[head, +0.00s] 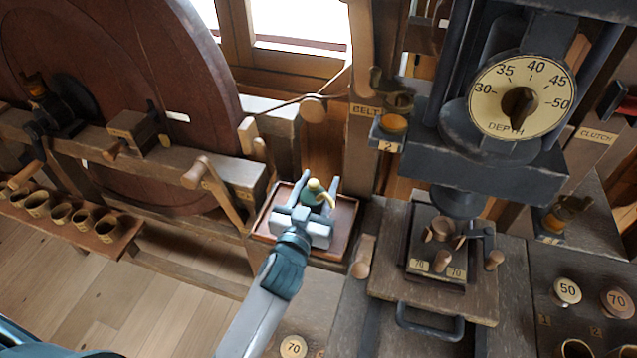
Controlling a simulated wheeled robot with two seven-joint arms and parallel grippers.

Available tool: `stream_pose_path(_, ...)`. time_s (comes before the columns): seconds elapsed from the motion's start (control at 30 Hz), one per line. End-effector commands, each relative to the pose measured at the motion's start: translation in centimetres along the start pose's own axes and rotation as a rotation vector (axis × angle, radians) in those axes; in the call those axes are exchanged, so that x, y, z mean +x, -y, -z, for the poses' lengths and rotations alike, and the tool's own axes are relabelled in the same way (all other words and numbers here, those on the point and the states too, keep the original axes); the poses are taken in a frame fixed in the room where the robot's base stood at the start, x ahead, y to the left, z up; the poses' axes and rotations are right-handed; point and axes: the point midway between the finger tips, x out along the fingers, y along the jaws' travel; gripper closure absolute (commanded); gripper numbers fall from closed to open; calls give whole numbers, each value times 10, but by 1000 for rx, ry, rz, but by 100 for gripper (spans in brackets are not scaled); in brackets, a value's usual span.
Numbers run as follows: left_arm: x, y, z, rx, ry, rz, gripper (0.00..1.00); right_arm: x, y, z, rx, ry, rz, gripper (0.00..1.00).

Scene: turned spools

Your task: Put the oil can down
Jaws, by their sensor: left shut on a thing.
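The oil can (313,194) is small and dark green with a pale yellow top and a curved yellow spout pointing right. It looks upright. My left gripper (317,186) is shut on it, one finger on each side. Can and gripper are over a shallow wooden tray (345,222) with a raised rim. The gripper hides the can's lower part, so I cannot tell whether its base touches the tray. My right gripper is not in view.
A drill-like machine with a depth dial (521,97) stands right of the tray, above a clamp plate (437,245). A wooden handle (362,257) stands near the tray's right front corner. A big wooden wheel (130,90) and a lever (200,172) are to the left.

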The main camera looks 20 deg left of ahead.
Motion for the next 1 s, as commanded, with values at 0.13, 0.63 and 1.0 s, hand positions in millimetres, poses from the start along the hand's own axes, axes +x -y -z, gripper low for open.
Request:
stream_pose_path(0.13, 0, 0, 0, 0, -3, 0, 77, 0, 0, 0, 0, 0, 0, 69)
stream_pose_path(0.63, 0, 0, -3, 0, 0, 0, 36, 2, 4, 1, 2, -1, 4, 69)
stream_pose_path(1.0, -6, 0, -2, -1, 0, -1, 36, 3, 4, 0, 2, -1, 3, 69)
